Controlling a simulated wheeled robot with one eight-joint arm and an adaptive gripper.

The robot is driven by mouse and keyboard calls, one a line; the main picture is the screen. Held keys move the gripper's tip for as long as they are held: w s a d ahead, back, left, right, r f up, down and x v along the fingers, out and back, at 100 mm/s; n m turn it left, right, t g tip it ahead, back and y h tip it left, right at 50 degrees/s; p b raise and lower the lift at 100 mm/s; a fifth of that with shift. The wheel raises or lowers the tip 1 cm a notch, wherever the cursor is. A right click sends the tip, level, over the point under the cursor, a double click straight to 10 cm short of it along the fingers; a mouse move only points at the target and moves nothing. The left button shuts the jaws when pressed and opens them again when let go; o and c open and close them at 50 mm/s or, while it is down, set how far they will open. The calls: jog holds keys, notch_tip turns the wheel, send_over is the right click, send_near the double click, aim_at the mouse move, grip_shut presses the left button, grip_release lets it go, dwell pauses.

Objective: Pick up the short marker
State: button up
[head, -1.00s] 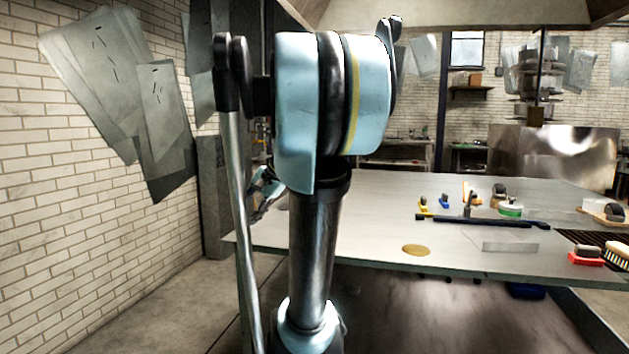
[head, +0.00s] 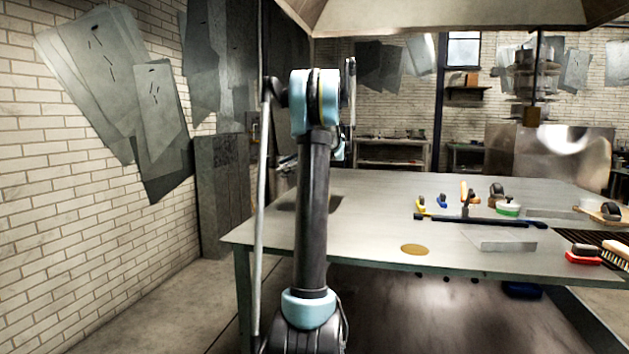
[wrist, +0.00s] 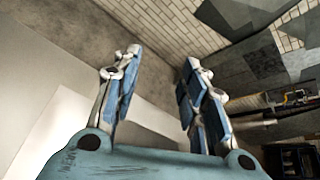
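I cannot make out the short marker for certain in either view. A small yellow item (head: 421,206) and a small blue item (head: 442,201) stand on the grey worktable (head: 350,235), too small to identify. My gripper (wrist: 161,58) is open in the wrist view, its two blue-padded fingers apart with nothing between them. In the head view it is mostly hidden behind my arm, left of the small items.
A long dark bar (head: 485,219) lies on the table near a green-banded round container (head: 508,208). A flat metal block (head: 502,240) and a brass disc (head: 414,249) lie nearer. A red-based brush (head: 583,255) is at right. The table's left half looks mostly clear.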

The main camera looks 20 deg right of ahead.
jog(key=w+d+f+m+t, duration=0.2)
jog(key=w+d+m, duration=0.1)
jog(key=d, duration=0.7)
jog(key=w+d+f+m+t, duration=0.2)
jog(key=w+d, duration=0.3)
jog(key=d, duration=0.6)
jog(key=w+d+f+m+t, duration=0.2)
jog(key=w+d+f+m, duration=0.2)
jog(key=d, duration=0.7)
jog(key=shift+w, duration=0.3)
jog(key=shift+w+d+f, duration=0.1)
jog(key=shift+w, duration=0.05)
jog(key=shift+m, duration=0.3)
jog(key=x, duration=1.1)
jog(key=shift+w, duration=0.15)
jog(key=shift+x, duration=2.9)
grip_shut()
